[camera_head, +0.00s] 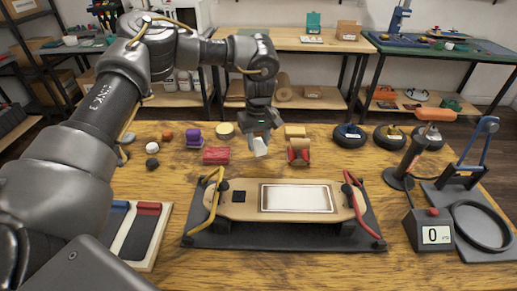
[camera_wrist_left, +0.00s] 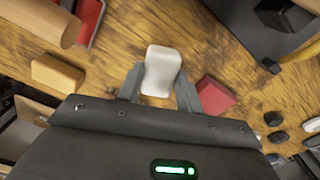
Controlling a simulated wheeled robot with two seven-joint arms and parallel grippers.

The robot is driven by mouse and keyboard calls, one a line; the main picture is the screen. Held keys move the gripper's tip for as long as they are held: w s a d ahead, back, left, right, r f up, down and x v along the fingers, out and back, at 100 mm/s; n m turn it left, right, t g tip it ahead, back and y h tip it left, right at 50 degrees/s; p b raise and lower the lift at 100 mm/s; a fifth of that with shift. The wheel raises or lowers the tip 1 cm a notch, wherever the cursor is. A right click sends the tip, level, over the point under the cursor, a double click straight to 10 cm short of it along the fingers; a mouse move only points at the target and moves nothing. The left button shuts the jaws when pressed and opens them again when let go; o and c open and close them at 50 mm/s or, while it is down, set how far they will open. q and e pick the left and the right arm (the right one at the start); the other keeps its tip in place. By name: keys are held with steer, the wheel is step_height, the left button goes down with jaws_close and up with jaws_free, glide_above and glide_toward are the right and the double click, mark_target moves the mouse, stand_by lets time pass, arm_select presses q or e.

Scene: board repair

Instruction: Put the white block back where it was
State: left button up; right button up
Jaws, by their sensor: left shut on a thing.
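The white block (camera_head: 260,147) is between the fingers of my left gripper (camera_head: 260,136), which is shut on it. It hangs above the wooden table, behind the wooden board (camera_head: 246,196). The left wrist view shows the white block (camera_wrist_left: 162,71) gripped between the two fingertips of my left gripper (camera_wrist_left: 161,82). My right gripper is in neither view.
The board rests on a dark mat (camera_head: 290,237).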

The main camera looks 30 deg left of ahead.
mark_target(259, 148)
arm_select(q)
steer(key=shift+w+a+f, duration=0.15)
steer(key=shift+w+f, duration=0.25)
steer(key=shift+f, duration=0.15)
step_height(259, 148, down, 3)
steer(key=shift+w+a+f, duration=0.1)
steer(key=shift+w, duration=0.05)
steer(key=shift+f, duration=0.1)
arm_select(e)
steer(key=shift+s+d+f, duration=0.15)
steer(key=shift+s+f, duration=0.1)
arm_select(q)
steer(key=o, duration=1)
steer(key=shift+f, duration=0.15)
steer(key=shift+c, duration=0.2)
